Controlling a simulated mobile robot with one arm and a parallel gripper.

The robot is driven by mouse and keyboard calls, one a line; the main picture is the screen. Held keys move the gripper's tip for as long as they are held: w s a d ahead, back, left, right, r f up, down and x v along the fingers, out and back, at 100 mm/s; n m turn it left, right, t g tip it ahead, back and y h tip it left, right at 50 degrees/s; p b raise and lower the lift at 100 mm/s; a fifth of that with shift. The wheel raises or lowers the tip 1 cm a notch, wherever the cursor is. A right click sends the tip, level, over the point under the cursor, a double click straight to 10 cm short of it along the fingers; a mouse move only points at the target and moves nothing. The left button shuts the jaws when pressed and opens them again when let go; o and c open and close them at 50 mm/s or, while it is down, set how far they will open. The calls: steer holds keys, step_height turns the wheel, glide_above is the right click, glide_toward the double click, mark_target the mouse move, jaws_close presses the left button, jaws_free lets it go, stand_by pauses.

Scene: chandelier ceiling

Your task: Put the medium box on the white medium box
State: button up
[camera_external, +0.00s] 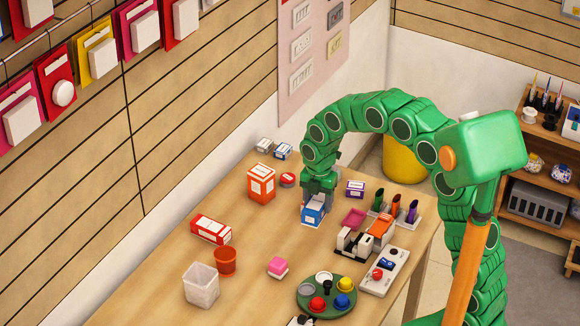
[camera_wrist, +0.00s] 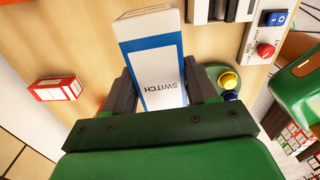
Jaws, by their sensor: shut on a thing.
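My gripper (camera_external: 318,188) is shut on a blue-and-white box (camera_external: 313,211) over the middle of the wooden table. In the wrist view the box (camera_wrist: 163,85) sits between the two dark fingers, with the word SWITCH upside down on its face. I cannot tell whether its underside touches the table. At the table's far end are a small blue-and-white box (camera_external: 283,151) and a grey-and-white box (camera_external: 264,146). An orange-and-white box (camera_external: 261,184) stands left of my gripper, and a purple-and-white box (camera_external: 355,188) lies to its right. Which one is the white medium box is unclear.
A red-and-white box (camera_external: 211,229) lies near the left edge; it also shows in the wrist view (camera_wrist: 55,89).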

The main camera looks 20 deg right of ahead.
steer(key=w+d+r+m, duration=0.1)
steer(key=w+d+r, duration=0.1)
steer(key=d, duration=0.3)
steer(key=w+d+r, duration=0.2)
steer(key=w+d, duration=0.1)
steer(key=d, duration=0.2)
steer(key=shift+w+a+f, duration=0.7)
steer(key=shift+w+f, duration=1)
steer(key=shift+w, duration=0.45)
steer(key=shift+w+a+f, duration=0.65)
steer(key=shift+w+f, duration=1.05)
steer(key=shift+w, duration=0.5)
steer(key=shift+w+a+f, duration=0.7)
steer(key=shift+w+f, duration=1)
steer(key=shift+w, duration=0.45)
steer(key=shift+f, duration=1.55)
steer(key=o, duration=1.1)
steer(key=shift+f, duration=0.1)
